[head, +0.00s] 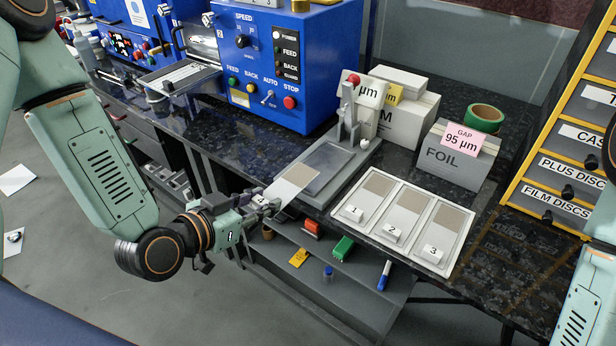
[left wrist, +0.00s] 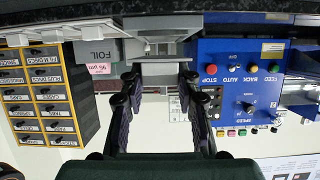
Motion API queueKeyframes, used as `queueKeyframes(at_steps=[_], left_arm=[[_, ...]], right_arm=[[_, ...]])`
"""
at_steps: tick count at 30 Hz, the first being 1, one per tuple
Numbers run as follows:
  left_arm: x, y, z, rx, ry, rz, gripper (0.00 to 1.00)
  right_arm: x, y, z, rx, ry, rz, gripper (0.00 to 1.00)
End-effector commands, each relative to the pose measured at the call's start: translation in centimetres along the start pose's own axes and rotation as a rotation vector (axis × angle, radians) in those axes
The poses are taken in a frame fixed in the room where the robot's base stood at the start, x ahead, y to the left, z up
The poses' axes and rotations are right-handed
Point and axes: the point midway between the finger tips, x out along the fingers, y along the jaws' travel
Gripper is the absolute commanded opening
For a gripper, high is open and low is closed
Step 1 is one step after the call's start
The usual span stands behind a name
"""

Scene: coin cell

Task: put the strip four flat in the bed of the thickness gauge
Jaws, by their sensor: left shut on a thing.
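I cannot tell whether the strip touches the gauge. The gauge has an upright post with a red knob (head: 353,79) at its back. In the left wrist view the strip (left wrist: 165,70) shows edge-on as a pale plate between the fingertips (left wrist: 160,82). My right gripper is not in view.
A white tray (head: 373,244) with strips marked 1, 2 and 3 lies right of the gauge. A FOIL box (head: 455,160) with a pink note, and green tape (head: 486,117), stand behind. Blue machines (head: 290,70) stand back left. A lower shelf (head: 330,290) holds small items.

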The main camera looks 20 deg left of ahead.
Motion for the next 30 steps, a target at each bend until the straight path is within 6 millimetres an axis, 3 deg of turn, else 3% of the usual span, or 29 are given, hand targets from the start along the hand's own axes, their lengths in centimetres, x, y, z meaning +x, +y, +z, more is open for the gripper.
queueKeyframes(at_steps=[11,21,26,30], left_arm=[[5.3,0.3,-2.3,0.007,0.005,0.0,0.12],[11.4,0.3,-4.8,0.004,0.005,-0.001,0.12],[12.7,0.2,-5.4,-0.001,0.003,-0.002,0.12],[13.1,0.2,-4.4,-0.003,0.0,-0.002,0.12]], right_arm=[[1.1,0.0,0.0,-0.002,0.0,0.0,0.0],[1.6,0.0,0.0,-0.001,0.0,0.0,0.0],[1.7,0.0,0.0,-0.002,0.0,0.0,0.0],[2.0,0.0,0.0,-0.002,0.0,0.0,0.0]])
